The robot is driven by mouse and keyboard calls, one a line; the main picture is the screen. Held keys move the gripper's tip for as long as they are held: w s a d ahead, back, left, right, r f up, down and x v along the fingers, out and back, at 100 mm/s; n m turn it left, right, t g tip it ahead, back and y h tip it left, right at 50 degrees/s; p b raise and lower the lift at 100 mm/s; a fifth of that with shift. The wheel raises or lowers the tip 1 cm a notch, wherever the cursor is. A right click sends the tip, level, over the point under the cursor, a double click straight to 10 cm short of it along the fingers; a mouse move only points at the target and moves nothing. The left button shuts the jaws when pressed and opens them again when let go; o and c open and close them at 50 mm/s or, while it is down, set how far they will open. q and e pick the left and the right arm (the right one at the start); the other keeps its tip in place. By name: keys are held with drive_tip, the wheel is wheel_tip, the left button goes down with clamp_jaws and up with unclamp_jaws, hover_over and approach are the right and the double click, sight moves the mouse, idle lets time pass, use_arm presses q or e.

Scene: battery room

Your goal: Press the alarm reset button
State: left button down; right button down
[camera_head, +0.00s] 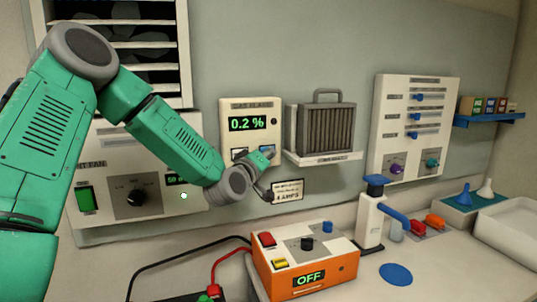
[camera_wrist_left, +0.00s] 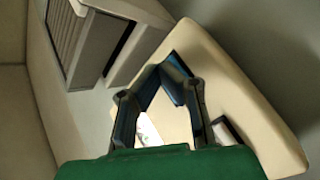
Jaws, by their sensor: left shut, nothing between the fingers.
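The cream gas alarm panel (camera_head: 236,108) hangs on the wall, its green display (camera_head: 247,123) reading 0.2 %. Below the display are a dark-framed button (camera_head: 239,154) on the left and a blue button (camera_head: 267,149) on the right, partly hidden by my fingers. Which is the alarm reset button I cannot read. My left gripper (camera_head: 268,157) is shut and empty, its fingertips at the panel's lower right. Contact with the blue button cannot be told. In the left wrist view the closed fingers (camera_wrist_left: 172,78) lie over the tilted panel (camera_wrist_left: 215,65). My right gripper is not in view.
A grey heater-like unit (camera_head: 326,130) sits on a shelf right of the panel. An orange box (camera_head: 305,275) reading OFF and a white-blue dispenser (camera_head: 372,215) stand on the bench. A control box (camera_head: 120,210) is behind my arm.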

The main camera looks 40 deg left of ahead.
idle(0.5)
use_arm(q)
drive_tip(key=shift+s+d, duration=0.35)
drive_tip(key=shift+d, duration=0.3)
drive_tip(key=shift+d, duration=0.1)
drive_tip(key=d, duration=0.1)
drive_tip(key=s+d, duration=0.1)
drive_tip(key=d, duration=0.1)
drive_tip(key=s+d, duration=0.1)
drive_tip(key=shift+s+d+b, duration=0.15)
drive_tip(key=shift+b, duration=0.25)
idle(0.5)
